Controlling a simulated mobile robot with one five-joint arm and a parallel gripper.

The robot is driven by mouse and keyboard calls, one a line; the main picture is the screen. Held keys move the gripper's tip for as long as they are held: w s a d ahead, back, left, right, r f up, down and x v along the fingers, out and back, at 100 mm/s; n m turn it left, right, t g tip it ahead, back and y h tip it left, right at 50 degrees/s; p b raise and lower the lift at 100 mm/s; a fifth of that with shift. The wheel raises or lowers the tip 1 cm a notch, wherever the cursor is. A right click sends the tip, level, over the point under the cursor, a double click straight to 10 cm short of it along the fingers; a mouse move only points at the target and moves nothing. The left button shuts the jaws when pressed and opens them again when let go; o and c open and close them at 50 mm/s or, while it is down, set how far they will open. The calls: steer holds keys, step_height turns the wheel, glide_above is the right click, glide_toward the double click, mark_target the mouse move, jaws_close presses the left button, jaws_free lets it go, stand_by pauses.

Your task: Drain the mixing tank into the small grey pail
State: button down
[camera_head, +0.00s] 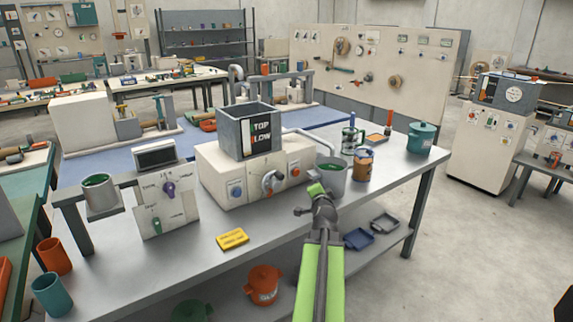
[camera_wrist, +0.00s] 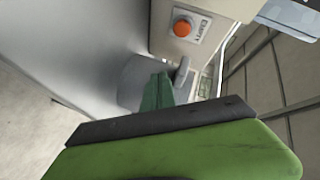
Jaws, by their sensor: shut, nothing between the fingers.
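The base front carries a grey lever or tap (camera_head: 270,182) and an orange button (camera_head: 295,171), also seen in the wrist view (camera_wrist: 182,28). A white pipe (camera_head: 312,136) curves from the base toward a small grey pail (camera_head: 335,180) standing at its right. My gripper (camera_head: 316,189) is shut and empty, in front of the pail's left side. In the wrist view its green fingers (camera_wrist: 158,92) overlap a grey shape; contact is unclear.
Right of the pail stand a labelled orange-brown can (camera_head: 363,166), a green-topped jar (camera_head: 351,140) and a teal pot (camera_head: 421,138). A control panel (camera_head: 165,205) and a grey cup (camera_head: 100,196) stand left. A yellow card (camera_head: 232,239) lies in front; the bench around it is clear.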

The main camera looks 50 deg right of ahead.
mark_target(296, 173)
steer(key=shift+w+d, duration=0.5)
steer(key=shift+w, duration=0.9)
steer(key=shift+w+d, duration=0.45)
steer(key=shift+w, duration=0.95)
steer(key=shift+w+d, duration=0.5)
steer(key=shift+w, duration=0.9)
steer(key=shift+w, duration=0.1)
steer(key=shift+w+d, duration=0.1)
steer(key=shift+w, duration=0.2)
steer(key=shift+w+d, duration=0.15)
steer(key=shift+w, duration=0.25)
stand_by(3.0)
